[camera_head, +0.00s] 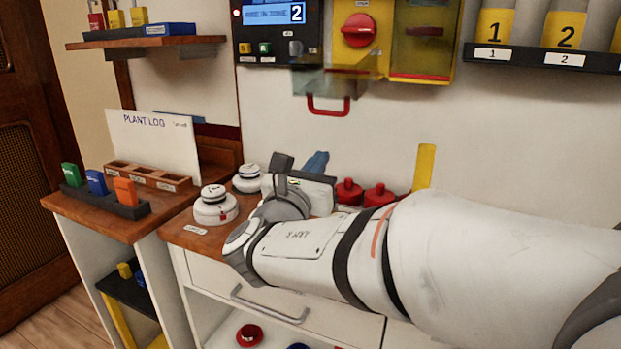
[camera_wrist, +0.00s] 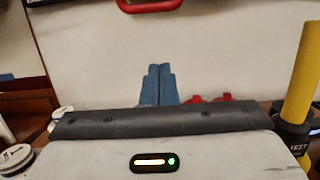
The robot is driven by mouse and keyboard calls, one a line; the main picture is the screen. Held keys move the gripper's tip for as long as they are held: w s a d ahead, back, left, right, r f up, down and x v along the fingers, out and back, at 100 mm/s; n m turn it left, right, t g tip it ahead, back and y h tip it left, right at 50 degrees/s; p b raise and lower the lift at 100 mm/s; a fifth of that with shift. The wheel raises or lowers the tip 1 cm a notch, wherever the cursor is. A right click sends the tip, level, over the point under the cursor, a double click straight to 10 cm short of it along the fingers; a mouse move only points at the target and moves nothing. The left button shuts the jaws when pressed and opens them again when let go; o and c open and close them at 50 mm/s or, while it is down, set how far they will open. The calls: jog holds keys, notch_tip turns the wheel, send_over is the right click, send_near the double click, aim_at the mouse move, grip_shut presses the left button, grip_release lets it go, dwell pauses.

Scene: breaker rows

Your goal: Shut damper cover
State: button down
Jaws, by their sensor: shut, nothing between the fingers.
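A clear cover (camera_head: 338,84) with a red handle (camera_head: 329,106) juts out, swung down and open, below a yellow switch box with a red rotary knob (camera_head: 359,30). No readable label names it as the damper cover. The red handle also shows at the top edge of the wrist view (camera_wrist: 150,6). My gripper (camera_head: 317,160) is below the handle, close over the bench and apart from the cover. Its blue fingers (camera_wrist: 160,84) are together in the wrist view, with nothing between them.
A second yellow box with a clear cover (camera_head: 422,38) is to the right. Red-topped items (camera_head: 349,191) and a yellow upright post (camera_head: 424,167) stand near my arm. White round items (camera_head: 215,207) are left of my wrist. The wall below the handle is clear.

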jog(key=w+d+r, duration=0.1)
jog(key=w+r, duration=0.2)
jog(key=r, duration=0.2)
jog(key=shift+w+d, duration=0.15)
jog(key=shift+w, duration=0.05)
